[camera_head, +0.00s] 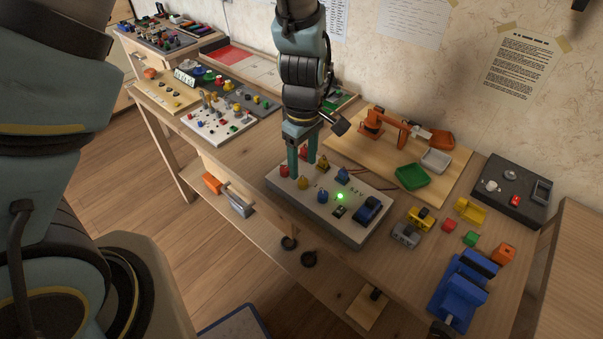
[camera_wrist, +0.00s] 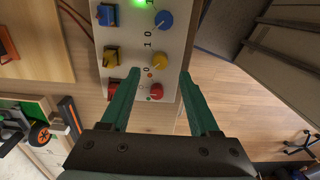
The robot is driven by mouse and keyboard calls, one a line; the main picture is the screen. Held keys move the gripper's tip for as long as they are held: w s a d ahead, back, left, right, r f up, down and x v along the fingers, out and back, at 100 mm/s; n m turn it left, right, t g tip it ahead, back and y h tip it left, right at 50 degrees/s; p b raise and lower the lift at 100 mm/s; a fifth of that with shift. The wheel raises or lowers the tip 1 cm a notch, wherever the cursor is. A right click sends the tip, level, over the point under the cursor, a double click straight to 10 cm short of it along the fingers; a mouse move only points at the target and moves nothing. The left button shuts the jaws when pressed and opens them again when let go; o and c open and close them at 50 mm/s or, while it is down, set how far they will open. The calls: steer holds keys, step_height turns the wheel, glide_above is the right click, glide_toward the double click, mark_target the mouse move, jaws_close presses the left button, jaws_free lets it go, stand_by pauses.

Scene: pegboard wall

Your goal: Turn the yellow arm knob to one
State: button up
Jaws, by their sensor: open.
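The grey control box (camera_head: 345,230) with a pale top carries a round yellow knob (camera_head: 303,184), with round blue (camera_head: 322,196) and red (camera_head: 284,170) knobs on either side. In the wrist view the yellow knob (camera_wrist: 160,60) has a light pointer line slanting to the lower left; small 1 and 0 marks are beside the knobs, but the exact setting is hard to read. My gripper (camera_wrist: 159,74) is open and points down over the box. Between its fingers the red knob (camera_wrist: 156,91) shows, with the yellow knob just past the fingertips. No contact is visible.
A second row on the box holds blue (camera_wrist: 106,14), yellow (camera_wrist: 111,57) and red (camera_wrist: 113,85) controls. A green light (camera_head: 340,196) is lit. A board with a small orange arm (camera_head: 385,125) and a green tray (camera_head: 411,177) stands behind. Blocks and a blue vise (camera_head: 460,290) lie right.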

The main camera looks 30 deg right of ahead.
mark_target(303, 180)
steer(key=shift+f+p, duration=0.4)
steer(key=shift+f, duration=2.25)
jaws_close()
